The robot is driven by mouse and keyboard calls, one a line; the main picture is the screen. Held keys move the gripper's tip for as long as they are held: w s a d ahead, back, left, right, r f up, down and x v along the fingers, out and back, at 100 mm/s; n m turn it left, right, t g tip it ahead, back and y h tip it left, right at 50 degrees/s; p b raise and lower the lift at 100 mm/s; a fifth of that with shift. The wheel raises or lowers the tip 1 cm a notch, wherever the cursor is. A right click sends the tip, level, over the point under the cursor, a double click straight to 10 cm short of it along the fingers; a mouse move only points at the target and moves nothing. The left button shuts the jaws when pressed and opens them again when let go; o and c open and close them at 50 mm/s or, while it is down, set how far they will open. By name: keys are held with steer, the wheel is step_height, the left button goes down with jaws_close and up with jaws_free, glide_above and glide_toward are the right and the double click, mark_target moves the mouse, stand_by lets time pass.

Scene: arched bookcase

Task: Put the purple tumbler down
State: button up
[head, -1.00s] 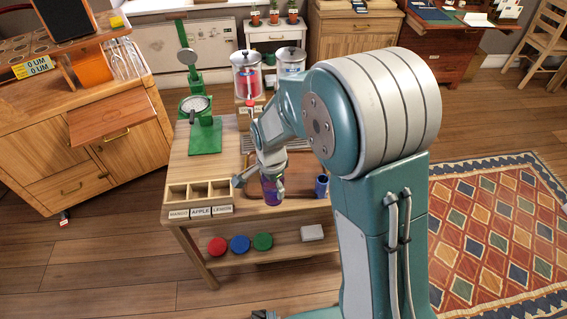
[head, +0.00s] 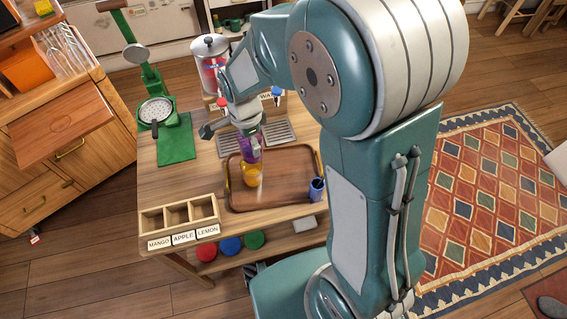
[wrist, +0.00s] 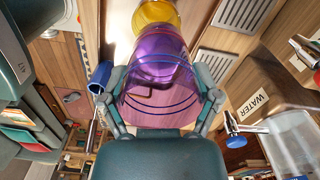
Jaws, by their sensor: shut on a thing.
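The purple tumbler (head: 251,149) is see-through and held in my gripper (head: 247,132). In the wrist view the purple tumbler (wrist: 160,60) fills the middle, between the two fingers of my gripper (wrist: 165,98), which are shut on it. In the head view it overlaps the left part of the brown wooden tray (head: 290,165). A yellow cup (head: 251,176) shows directly below it in the head view, and the yellow cup (wrist: 153,12) shows just past the tumbler in the wrist view. I cannot tell whether the two touch, or whether the tumbler's base touches anything.
A blue cup (head: 317,190) stands at the tray's right edge. A divided wooden box (head: 180,215) with fruit labels is at the table's front left. A green press (head: 160,112) stands behind it. A drink dispenser (head: 212,65) and a metal grate (head: 280,131) are at the back.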

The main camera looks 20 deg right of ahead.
steer(key=s+d+f, duration=0.1)
steer(key=d+f, duration=0.6)
steer(key=d, duration=0.2)
steer(key=shift+s+d+f, duration=0.15)
steer(key=shift+s+d, duration=0.2)
steer(key=shift+d, duration=0.05)
steer(key=shift+s+d+f, duration=0.1)
steer(key=shift+d+f, duration=0.1)
steer(key=shift+f, duration=0.55)
steer(key=shift+w+d+f, duration=0.1)
steer(key=shift+d+f, duration=0.1)
steer(key=shift+f, duration=0.5)
steer(key=shift+s+d+f, duration=0.1)
steer(key=shift+d+f, duration=0.1)
steer(key=shift+f, duration=0.55)
steer(key=o, duration=1.1)
steer(key=shift+r, duration=0.1)
